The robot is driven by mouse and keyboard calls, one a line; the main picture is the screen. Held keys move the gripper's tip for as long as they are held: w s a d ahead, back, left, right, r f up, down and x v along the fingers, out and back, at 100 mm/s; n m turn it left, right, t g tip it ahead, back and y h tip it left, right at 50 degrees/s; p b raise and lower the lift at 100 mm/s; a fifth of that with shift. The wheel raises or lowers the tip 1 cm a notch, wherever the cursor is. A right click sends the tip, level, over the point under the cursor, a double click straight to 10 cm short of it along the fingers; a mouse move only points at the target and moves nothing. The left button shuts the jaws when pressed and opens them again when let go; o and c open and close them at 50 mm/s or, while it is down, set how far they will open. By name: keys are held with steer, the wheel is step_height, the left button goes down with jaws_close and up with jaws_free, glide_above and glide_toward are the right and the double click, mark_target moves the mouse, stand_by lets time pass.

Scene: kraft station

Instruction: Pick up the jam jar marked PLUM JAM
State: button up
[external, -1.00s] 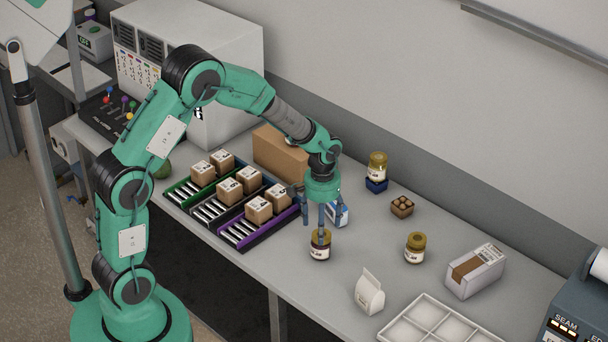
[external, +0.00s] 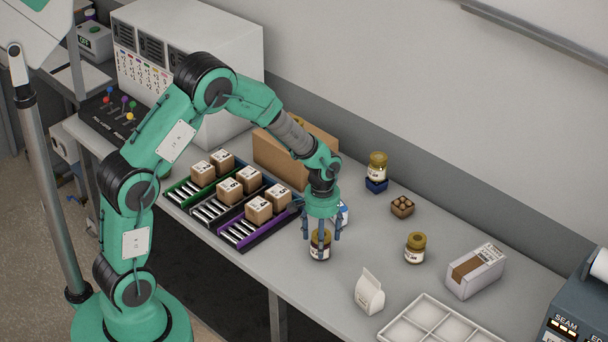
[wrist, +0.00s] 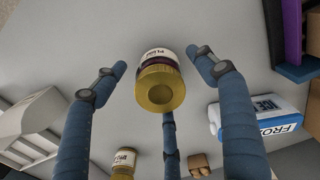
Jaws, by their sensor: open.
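A jam jar (external: 319,251) with a gold lid and dark contents stands upright on the bench. In the wrist view the jar (wrist: 158,77) shows a white label with lettering that looks like PLUM. My gripper (external: 322,238) is directly above and around this jar, pointing down. In the wrist view its blue fingers (wrist: 165,75) are spread on several sides of the jar, open, with gaps between them and the glass. A second gold-lidded jar (external: 414,248) stands to the right. A third (external: 377,166) stands on a blue block at the back.
A blue and white carton (wrist: 258,116) stands close beside my fingers. A white pouch (external: 369,292), a divided white tray (external: 437,325) and a box (external: 474,271) lie to the right. Roller lanes with small cartons (external: 257,210) are to the left.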

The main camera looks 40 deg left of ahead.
steer(key=shift+f, duration=1.35)
steer(key=c, duration=1.6)
steer(key=shift+o, duration=0.2)
steer(key=shift+r, duration=0.2)
steer(key=shift+r, duration=0.5)
step_height(320, 180, up, 2)
steer(key=shift+w+r, duration=0.1)
steer(key=shift+r, duration=0.05)
steer(key=s, duration=0.5)
steer(key=s+a+r+p, duration=0.1)
steer(key=s, duration=0.4)
steer(key=s+a, duration=0.1)
steer(key=s, duration=0.5)
steer(key=shift+a+r+p, duration=0.1)
steer(key=shift+r+p, duration=0.1)
steer(key=shift+p, duration=0.2)
